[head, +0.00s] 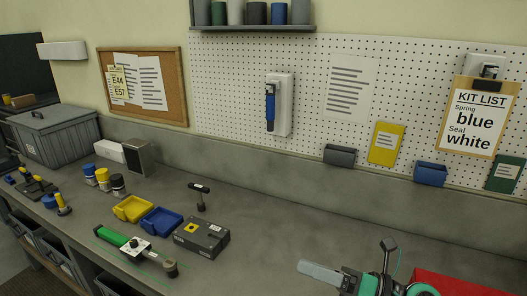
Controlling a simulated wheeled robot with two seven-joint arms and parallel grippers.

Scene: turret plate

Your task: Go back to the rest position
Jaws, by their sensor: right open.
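My right gripper (371,268) shows at the bottom right edge, dark with teal parts, partly cut off by the frame. Its jaws are open and I see nothing held between them. It is over the front right of the grey workbench (270,225), apart from the tools at the centre. My left gripper is not in view.
A red object (455,286) lies beside my right gripper. A lidded grey crate (58,137) stands far left. The bench's middle right is clear.

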